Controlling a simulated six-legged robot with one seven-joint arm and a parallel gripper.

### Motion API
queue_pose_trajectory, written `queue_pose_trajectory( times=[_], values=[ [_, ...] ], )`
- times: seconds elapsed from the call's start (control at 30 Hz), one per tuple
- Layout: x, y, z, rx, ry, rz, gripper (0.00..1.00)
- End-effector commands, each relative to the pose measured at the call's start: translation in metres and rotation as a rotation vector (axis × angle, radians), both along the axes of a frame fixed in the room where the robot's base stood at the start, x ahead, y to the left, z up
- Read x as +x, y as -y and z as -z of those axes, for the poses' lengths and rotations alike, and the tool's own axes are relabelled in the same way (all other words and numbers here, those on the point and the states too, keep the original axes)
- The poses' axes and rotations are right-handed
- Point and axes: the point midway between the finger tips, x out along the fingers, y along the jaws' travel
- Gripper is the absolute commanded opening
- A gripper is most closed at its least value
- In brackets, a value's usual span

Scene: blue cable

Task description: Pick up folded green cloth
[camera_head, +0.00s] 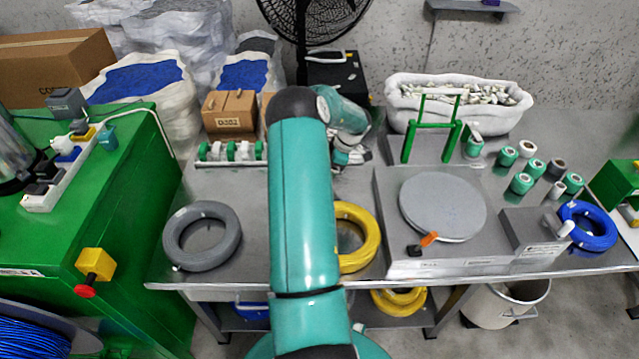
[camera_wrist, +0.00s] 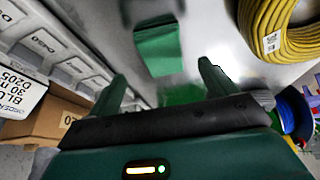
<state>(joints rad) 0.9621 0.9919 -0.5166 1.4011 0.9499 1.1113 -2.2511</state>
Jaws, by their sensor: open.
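The folded green cloth (camera_wrist: 157,46) lies flat on the metal table, in the upper middle of the wrist view. My gripper (camera_wrist: 160,78) is open and empty, its two green fingers apart on either side of the cloth's near end in the picture. The cloth lies beyond the fingertips, and I see no contact. A dim green patch (camera_wrist: 182,95) shows between the fingers; I cannot tell what it is. In the head view my arm covers the middle of the table and I cannot make out the cloth.
A yellow cable coil (camera_head: 355,237) lies right of my arm; a coil also shows in the wrist view (camera_wrist: 282,28). A grey coil (camera_head: 202,236) lies left. Cardboard boxes (camera_head: 229,111) and a rack (camera_head: 222,152) stand behind. A round-plate device (camera_head: 442,206) stands right.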

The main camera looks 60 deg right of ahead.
Motion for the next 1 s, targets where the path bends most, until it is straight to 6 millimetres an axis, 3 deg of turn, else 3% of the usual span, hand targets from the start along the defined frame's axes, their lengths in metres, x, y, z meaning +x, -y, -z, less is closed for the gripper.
queue_pose_trajectory(
  times=[0.3, 0.6, 0.83, 1.0],
  values=[
    [0.015, -0.009, 0.041, 0.001, -0.002, -0.001, 0.85],
    [0.017, -0.009, 0.045, 0.000, 0.000, -0.001, 0.85],
    [0.017, -0.009, 0.045, 0.000, 0.000, 0.000, 0.39],
    [0.017, -0.009, 0.045, 0.000, 0.000, 0.000, 0.36]
  ],
)
